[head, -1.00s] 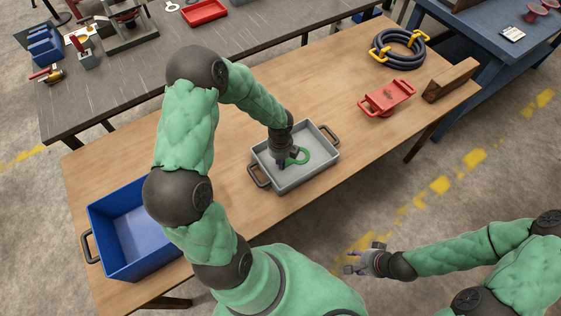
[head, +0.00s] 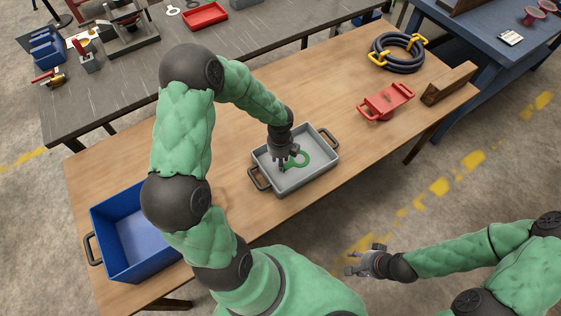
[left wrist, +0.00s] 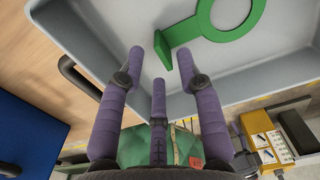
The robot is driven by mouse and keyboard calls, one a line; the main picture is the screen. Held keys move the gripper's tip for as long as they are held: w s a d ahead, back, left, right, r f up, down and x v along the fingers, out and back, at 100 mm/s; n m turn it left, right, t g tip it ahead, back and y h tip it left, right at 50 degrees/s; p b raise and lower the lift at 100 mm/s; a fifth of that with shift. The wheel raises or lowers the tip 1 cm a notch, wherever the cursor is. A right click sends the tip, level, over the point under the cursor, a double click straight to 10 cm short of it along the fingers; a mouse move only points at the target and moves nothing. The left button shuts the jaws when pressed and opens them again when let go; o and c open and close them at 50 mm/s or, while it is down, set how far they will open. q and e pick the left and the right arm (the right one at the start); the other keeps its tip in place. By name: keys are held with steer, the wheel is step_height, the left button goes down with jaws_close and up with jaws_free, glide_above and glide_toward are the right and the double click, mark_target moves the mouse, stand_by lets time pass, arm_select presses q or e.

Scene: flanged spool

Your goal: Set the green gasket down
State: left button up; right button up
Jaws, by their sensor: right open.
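The green gasket (head: 298,160), a flat ring with a stem and a small end plate, is in the grey tray (head: 326,163). In the left wrist view the gasket (left wrist: 222,33) shows at the top, over the pale floor of the tray (left wrist: 95,40). My left gripper (head: 284,161) is over the tray at the stem end. Its purple fingers (left wrist: 165,70) are spread and empty, with the end plate just beyond their tips and no clear contact. My right gripper (head: 362,262) is open and empty, off the table's front edge.
A blue bin (head: 125,235) stands on the wooden table (head: 215,155) to the left. A red handled part (head: 386,101), a coiled dark hose (head: 399,53) with yellow grips and a wooden block (head: 448,84) are at the right. Bare tabletop surrounds the tray.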

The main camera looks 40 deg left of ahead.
arm_select(q)
step_height(320, 180, up, 9)
steer(key=p, duration=0.2)
steer(key=shift+p, duration=0.3)
steer(key=shift+s, duration=0.1)
